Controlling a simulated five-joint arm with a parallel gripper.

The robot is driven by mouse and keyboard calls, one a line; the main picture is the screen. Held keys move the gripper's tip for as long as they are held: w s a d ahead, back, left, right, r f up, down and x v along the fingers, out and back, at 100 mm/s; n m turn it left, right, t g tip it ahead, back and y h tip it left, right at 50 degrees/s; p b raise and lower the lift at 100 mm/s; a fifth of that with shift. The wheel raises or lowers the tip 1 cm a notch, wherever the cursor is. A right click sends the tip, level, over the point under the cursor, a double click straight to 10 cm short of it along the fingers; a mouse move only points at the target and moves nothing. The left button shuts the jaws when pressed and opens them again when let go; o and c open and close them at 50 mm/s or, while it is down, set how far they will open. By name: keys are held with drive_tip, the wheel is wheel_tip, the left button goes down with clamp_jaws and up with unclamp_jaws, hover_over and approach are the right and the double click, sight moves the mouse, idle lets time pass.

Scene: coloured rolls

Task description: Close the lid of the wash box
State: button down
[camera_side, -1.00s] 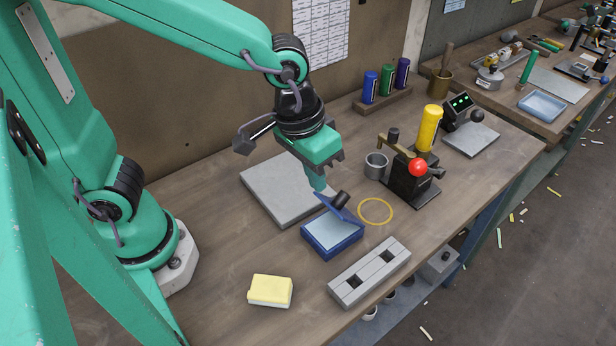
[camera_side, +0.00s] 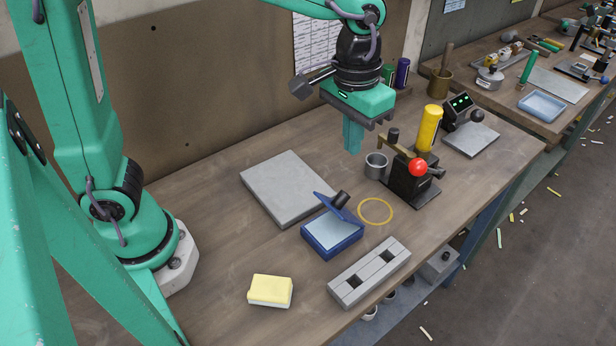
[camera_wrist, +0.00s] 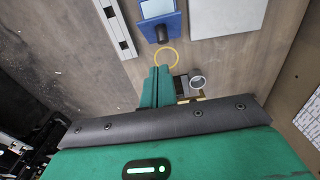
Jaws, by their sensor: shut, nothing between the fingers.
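The blue wash box (camera_side: 333,236) stands on the bench with pale liquid or a pale surface inside. Its blue lid (camera_side: 332,206) is tilted up at the back, with a dark cylindrical knob (camera_side: 341,199) on it. The wash box also shows at the top of the wrist view (camera_wrist: 174,27), partly cut off, with the dark knob (camera_wrist: 162,35) nearest me. My gripper (camera_side: 352,148) is shut and empty. It hangs above the bench, behind and above the lid, apart from it. Its closed fingers also show in the wrist view (camera_wrist: 157,72).
A yellow ring (camera_side: 375,211) lies right of the box. A grey slab (camera_side: 284,188) lies behind it, and a grey slotted block (camera_side: 369,272) in front. A yellow sponge (camera_side: 270,290) is front left. A metal cup (camera_side: 376,165) and black fixture with red ball (camera_side: 417,167) stand right.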

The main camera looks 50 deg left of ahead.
drive_tip(key=shift+g, duration=0.7)
drive_tip(key=w, duration=0.1)
drive_tip(key=w+r, duration=0.1)
drive_tip(key=w, duration=0.1)
drive_tip(key=w+r, duration=0.1)
drive_tip(key=w, duration=0.1)
drive_tip(key=shift+w+a+r, duration=0.1)
drive_tip(key=shift+a, duration=0.3)
drive_tip(key=shift+y, duration=0.3)
drive_tip(key=shift+s+f, duration=0.65)
drive_tip(key=shift+f, duration=1.45)
drive_tip(key=shift+s+f, duration=0.6)
drive_tip(key=shift+f, duration=1.55)
drive_tip(key=shift+s+f, duration=0.65)
drive_tip(key=shift+f, duration=1.45)
drive_tip(key=shift+s, duration=0.2)
